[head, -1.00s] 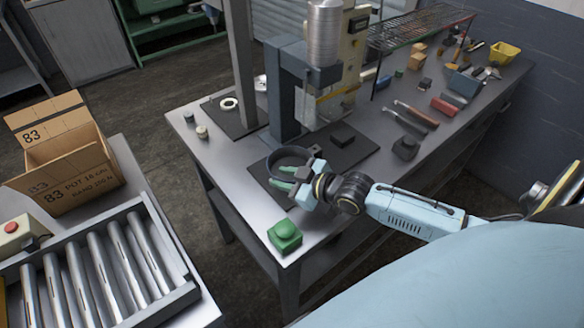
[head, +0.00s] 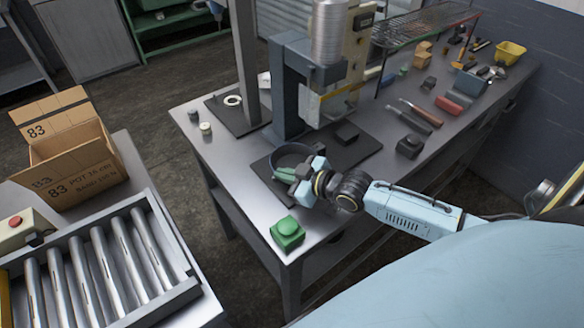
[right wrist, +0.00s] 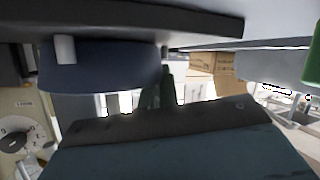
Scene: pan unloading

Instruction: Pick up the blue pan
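The blue pan (head: 292,149) shows as a dark round rim on the dark base plate of the press in the head view. Its dark blue side also shows in the right wrist view (right wrist: 100,68). My right gripper (head: 285,174) is at the pan's near side, with its green fingers close together there. In the right wrist view the dark fingers (right wrist: 158,92) are at the right end of the pan's side, and they look shut on it. The exact contact is dark and partly hidden. My left gripper is not in view.
The press (head: 290,88) stands right behind the pan. A green button box (head: 287,233) sits at the table's near corner. Tools and a wire rack (head: 425,22) fill the right side. An open cardboard box (head: 78,172) and a roller conveyor (head: 95,262) are at the left.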

